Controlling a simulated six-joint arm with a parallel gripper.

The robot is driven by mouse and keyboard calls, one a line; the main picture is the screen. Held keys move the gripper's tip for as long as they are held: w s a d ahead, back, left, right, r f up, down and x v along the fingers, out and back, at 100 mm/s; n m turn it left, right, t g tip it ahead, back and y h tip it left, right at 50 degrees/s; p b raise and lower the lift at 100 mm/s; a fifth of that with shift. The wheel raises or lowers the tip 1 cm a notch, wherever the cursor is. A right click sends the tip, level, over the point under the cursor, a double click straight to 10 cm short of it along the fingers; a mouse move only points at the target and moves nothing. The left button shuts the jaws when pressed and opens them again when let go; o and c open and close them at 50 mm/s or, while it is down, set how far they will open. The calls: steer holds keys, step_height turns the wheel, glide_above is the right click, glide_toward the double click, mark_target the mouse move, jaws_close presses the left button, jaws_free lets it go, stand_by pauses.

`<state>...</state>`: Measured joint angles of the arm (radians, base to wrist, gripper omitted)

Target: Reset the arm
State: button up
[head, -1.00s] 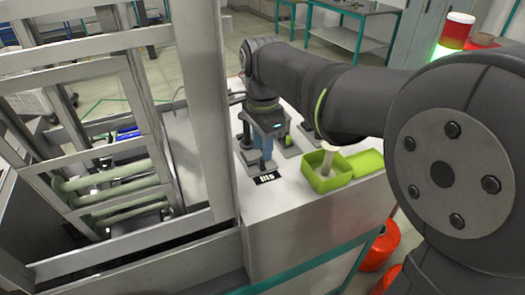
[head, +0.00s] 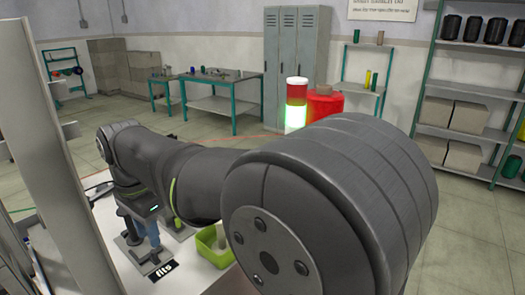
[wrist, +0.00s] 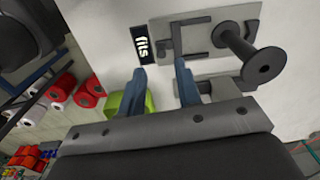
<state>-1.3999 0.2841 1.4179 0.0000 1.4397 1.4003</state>
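My gripper (head: 153,235) points down over the bench at the lower left of the head view. In the wrist view, its two blue fingers (wrist: 160,76) are apart with nothing between them. A dark spool-shaped piece (wrist: 262,66) stands on a grey plate to the right of the fingers. A lime-green open box (wrist: 127,104) is partly hidden behind the left finger. The box also shows right of the gripper in the head view (head: 207,247), partly hidden by my arm.
A metal frame post (head: 55,130) rises at the left of the head view. A black label (head: 163,270) lies on the bench by the gripper. A red lamp with a green-lit base (head: 297,100) stands beyond my arm. Red and white thread cones (wrist: 60,90) show at left in the wrist view.

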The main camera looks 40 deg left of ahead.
mark_target(153, 251)
step_height(153, 251, down, 5)
steer(key=shift+f, duration=0.1)
steer(key=shift+a, duration=0.1)
steer(key=o, duration=1.5)
steer(key=w+d+r+n+t+y, duration=0.2)
steer(key=w+d+r+n, duration=0.1)
steer(key=d+r, duration=0.55)
steer(key=s+d+r+n+y, duration=0.75)
steer(key=d+n+y, duration=0.3)
steer(key=n, duration=0.25)
steer(key=shift+f+x, duration=0.15)
steer(key=shift+x, duration=2.2)
steer(key=shift+f+x, duration=0.1)
steer(key=shift+x, duration=2.3)
steer(key=shift+d, duration=0.2)
steer(key=shift+v, duration=4.95)
